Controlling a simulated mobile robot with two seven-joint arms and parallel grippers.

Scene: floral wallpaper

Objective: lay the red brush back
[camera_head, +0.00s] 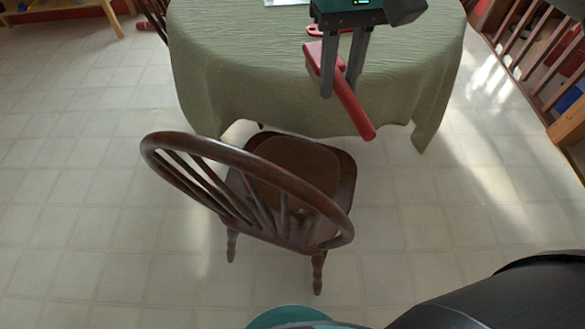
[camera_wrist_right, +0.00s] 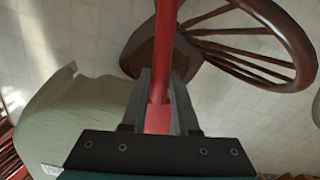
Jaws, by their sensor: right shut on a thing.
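My right gripper (camera_head: 341,84) is shut on the red brush (camera_head: 352,105), near the front edge of the round table with the green cloth (camera_head: 230,70). The brush's handle slants down to the right, past the table edge in the picture. Its wider end is at the upper left, beside the fingers. In the right wrist view the brush (camera_wrist_right: 165,45) runs up from between the two fingers (camera_wrist_right: 161,95). Another small red thing (camera_head: 315,31) shows behind the brush, partly hidden by the gripper. My left gripper is not in view.
A dark wooden chair (camera_head: 245,158) stands in front of the table. A wooden railing (camera_head: 530,50) is at the right. A white sheet-like thing (camera_head: 284,2) lies at the table's far side. Tiled floor (camera_head: 90,200) is clear at the left.

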